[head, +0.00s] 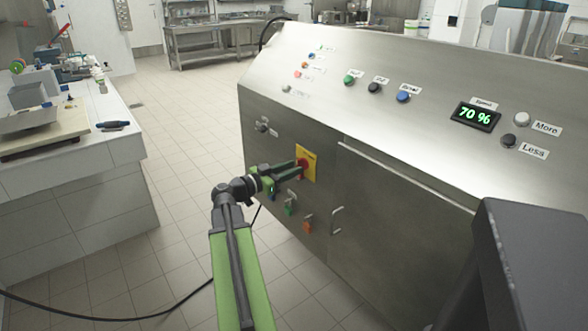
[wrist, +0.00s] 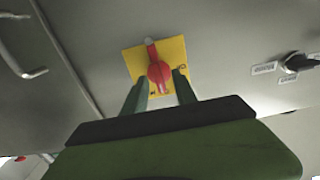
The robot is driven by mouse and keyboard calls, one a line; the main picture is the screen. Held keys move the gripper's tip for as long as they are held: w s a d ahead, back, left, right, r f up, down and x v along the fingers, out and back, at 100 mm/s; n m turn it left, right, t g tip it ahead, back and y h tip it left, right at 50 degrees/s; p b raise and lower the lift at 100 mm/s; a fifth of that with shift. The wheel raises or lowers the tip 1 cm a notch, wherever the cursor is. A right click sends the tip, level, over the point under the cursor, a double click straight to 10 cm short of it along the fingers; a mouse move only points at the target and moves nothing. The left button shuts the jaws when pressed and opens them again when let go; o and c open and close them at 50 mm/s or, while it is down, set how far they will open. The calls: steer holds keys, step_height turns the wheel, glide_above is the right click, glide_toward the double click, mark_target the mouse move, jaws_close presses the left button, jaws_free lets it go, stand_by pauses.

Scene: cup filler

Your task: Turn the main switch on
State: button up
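The main switch is a red rotary knob (head: 304,163) on a yellow plate (head: 311,172), on the front of the steel machine. In the wrist view the red knob (wrist: 160,72) sits in the middle of the yellow plate (wrist: 135,62), its bar running roughly up and down the picture. My gripper (head: 298,166) reaches the switch from the left. In the wrist view my gripper (wrist: 162,80) is open, one finger on each side of the knob's lower part. Whether the fingers touch the knob cannot be told. Small dark marks on the plate are partly hidden by the fingers.
Below the switch are a green part (head: 291,207), an orange part (head: 308,227) and a metal handle (head: 336,221). The sloped panel holds several buttons and a display (head: 475,115) reading 70 %.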

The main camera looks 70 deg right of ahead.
steer(key=v, duration=1.5)
steer(key=shift+a, duration=0.3)
steer(key=shift+w, duration=0.1)
